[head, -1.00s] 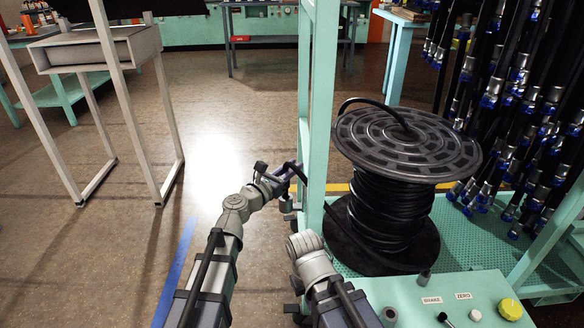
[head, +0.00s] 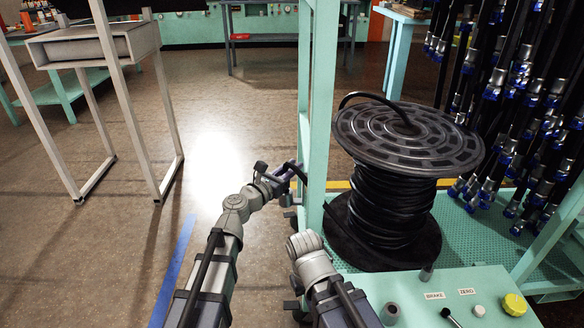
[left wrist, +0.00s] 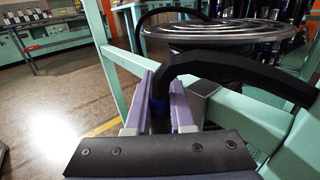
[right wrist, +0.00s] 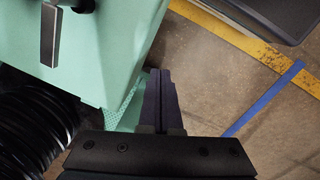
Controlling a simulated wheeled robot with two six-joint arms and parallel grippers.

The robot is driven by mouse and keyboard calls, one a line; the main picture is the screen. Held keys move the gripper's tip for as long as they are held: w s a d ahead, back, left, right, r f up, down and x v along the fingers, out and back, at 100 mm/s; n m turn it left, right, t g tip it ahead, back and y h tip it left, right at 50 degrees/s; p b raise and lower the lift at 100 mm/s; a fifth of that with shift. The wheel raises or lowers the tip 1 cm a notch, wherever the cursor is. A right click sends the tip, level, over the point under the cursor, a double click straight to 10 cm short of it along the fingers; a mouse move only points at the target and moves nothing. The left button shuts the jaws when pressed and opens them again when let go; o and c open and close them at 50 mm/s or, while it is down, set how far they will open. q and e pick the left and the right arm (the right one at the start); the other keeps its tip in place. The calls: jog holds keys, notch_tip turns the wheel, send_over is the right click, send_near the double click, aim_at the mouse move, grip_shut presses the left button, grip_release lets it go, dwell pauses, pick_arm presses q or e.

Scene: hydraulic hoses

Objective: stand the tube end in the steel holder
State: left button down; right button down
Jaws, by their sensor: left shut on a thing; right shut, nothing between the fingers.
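The tube arches up and away to the right in the left wrist view. A square grey steel piece, which looks like the holder (left wrist: 205,103), stands just right of the fingers, with the tube end beside it. In the head view the left gripper (head: 297,171) is by the green post. My right gripper (right wrist: 160,82) is shut and empty. A flat steel piece (right wrist: 48,35) shows against green metal in its view; I cannot tell whether it is the holder.
A large reel of black hose (head: 385,215) stands right of the green post (head: 312,110). A control panel (head: 470,283) with knobs is in front of it. Several blue-tipped hoses (head: 520,90) hang at the right. Open floor (head: 110,230) lies to the left.

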pick_arm(q)
jog(key=shift+f+b, duration=0.5)
jog(key=shift+f, duration=0.1)
jog(key=c, duration=0.7)
grip_release()
jog(key=v, duration=0.7)
jog(key=shift+s+a, duration=0.3)
